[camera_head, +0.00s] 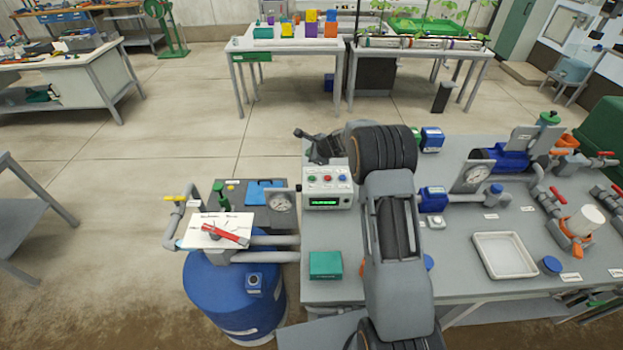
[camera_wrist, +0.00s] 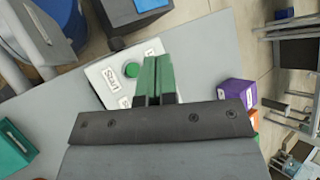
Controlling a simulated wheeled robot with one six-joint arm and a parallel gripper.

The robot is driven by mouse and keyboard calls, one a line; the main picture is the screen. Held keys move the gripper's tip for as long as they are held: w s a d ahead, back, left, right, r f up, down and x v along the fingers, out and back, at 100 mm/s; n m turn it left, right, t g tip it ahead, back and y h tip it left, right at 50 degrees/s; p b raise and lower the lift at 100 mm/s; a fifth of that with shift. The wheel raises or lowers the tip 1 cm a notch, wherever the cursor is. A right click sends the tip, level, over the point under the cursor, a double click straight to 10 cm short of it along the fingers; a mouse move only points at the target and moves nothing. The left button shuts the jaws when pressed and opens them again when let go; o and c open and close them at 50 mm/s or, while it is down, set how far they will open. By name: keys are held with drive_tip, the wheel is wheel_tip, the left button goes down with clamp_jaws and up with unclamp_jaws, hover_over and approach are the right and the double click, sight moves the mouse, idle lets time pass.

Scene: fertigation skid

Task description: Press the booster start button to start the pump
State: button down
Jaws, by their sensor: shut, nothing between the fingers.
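A pale control box (camera_head: 327,190) with several small coloured buttons on top and a lit green display stands at the bench's left edge in the head view. In the wrist view, a white panel (camera_wrist: 108,74) with printed labels carries a round green button (camera_wrist: 131,70); it appears to be the top of that box. My gripper (camera_wrist: 158,62) is shut and empty. Its green fingers overlap the panel just right of the green button and hide part of it. I cannot tell whether they touch the panel. In the head view my arm makes the fingers hard to make out.
A teal box (camera_head: 325,264) lies on the bench near the front left. A purple box (camera_wrist: 237,93) is right of the panel. A white tray (camera_head: 478,262), valves and pipes fill the right side.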

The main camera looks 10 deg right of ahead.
drive_tip(key=b, duration=0.6)
hover_over(312, 179)
wheel_tip(312, 179, down, 8)
drive_tip(key=shift+w+r, duration=0.1)
drive_tip(key=shift+r, duration=0.15)
drive_tip(key=shift+f+b, duration=0.3)
drive_tip(key=shift+f, duration=0.2)
drive_tip(key=shift+f+b, duration=0.8)
drive_tip(key=shift+b, duration=0.25)
idle(1.8)
drive_tip(key=shift+r+p, duration=0.55)
drive_tip(key=shift+r, duration=0.25)
drive_tip(key=shift+r+p, duration=1.9)
drive_tip(key=shift+r, duration=0.6)
